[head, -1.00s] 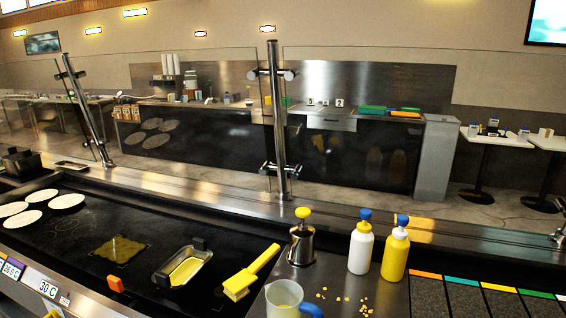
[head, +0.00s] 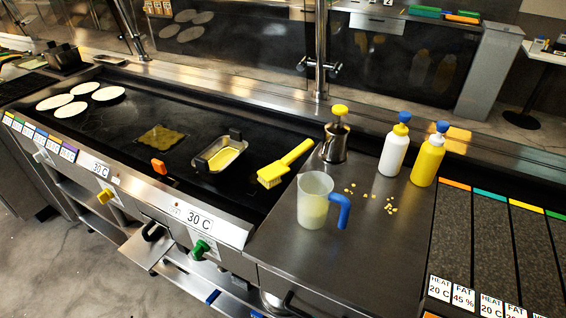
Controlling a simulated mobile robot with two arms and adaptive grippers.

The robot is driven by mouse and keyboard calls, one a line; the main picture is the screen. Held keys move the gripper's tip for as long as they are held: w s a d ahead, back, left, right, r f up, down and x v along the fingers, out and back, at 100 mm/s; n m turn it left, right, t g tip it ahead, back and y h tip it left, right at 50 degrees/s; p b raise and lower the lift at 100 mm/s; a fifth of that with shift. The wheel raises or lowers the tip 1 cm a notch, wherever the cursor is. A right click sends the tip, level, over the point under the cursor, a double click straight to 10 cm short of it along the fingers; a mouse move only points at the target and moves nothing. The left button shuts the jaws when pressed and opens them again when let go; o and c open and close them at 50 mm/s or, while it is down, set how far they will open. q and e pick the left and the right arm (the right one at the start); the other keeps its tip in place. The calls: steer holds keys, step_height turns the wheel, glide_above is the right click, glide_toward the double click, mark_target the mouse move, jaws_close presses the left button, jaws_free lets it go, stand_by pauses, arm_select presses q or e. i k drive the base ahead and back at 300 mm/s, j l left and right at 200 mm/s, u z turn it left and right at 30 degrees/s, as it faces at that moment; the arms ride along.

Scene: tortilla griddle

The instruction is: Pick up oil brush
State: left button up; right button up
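The oil brush (head: 285,164) is yellow, with a block head at lower left and a handle pointing to the upper right. It lies at the right end of the black griddle (head: 110,132), close to the steel counter. A metal oil tray (head: 222,153) with dark grips and yellow liquid sits just left of the brush. Neither of my grippers shows in the head view.
A clear jug (head: 314,200) with a blue handle stands right of the brush. A steel press with a yellow knob (head: 336,137), a white bottle (head: 393,149) and a yellow bottle (head: 428,157) stand behind. A steel post (head: 320,60) rises at the back.

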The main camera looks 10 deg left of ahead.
mark_target(270, 176)
steer(key=j+z, duration=0.15)
steer(key=j, duration=2)
steer(key=i, duration=0.05)
